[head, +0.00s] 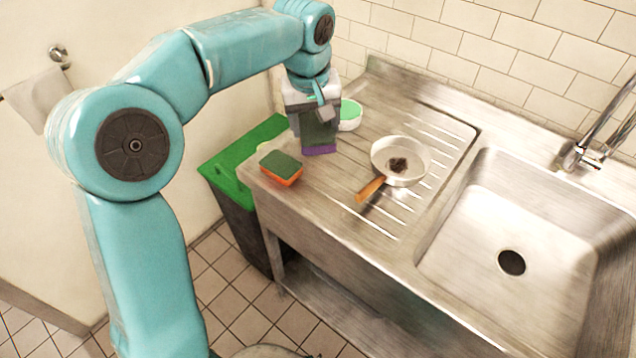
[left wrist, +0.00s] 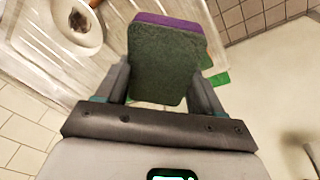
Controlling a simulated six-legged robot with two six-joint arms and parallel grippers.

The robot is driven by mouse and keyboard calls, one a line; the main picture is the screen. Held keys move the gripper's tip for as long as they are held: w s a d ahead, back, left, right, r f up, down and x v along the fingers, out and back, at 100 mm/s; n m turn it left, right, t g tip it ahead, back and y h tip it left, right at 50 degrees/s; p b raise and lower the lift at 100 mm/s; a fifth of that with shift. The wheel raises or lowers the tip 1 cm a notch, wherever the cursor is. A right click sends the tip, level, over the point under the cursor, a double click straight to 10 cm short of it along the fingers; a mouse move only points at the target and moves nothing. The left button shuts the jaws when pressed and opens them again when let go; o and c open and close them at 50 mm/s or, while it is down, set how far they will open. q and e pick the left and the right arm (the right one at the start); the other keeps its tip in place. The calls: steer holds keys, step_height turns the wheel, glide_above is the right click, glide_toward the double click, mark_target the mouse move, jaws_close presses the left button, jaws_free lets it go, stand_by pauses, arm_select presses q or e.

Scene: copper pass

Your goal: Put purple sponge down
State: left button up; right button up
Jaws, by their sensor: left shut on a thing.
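The purple sponge (head: 319,149) has a dark green scouring side and a purple edge. My left gripper (head: 316,112) is shut on it, above the left end of the steel drainboard (head: 350,185). In the left wrist view the sponge (left wrist: 168,60) sits between the two fingers of the left gripper (left wrist: 165,85), its green side facing the camera. In the head view it hangs with its purple edge down. I cannot tell whether that edge touches the drainboard. My right gripper is not in view.
An orange sponge (head: 281,168) with a green top lies at the drainboard's left front edge. A pan (head: 415,150) with dark residue stands to the right. A green-and-white round item (head: 350,113) is behind. The sink (head: 500,220) is further right; a green-lidded bin (head: 232,160) stands left.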

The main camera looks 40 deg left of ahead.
arm_select(q)
step_height(320, 180, down, 16)
steer(key=shift+r, duration=0.1)
steer(key=shift+w+f, duration=0.1)
steer(key=shift+f, duration=0.4)
steer(key=shift+f, duration=0.1)
steer(key=shift+f+b, duration=0.15)
steer(key=shift+b, duration=0.25)
steer(key=o, duration=1.4)
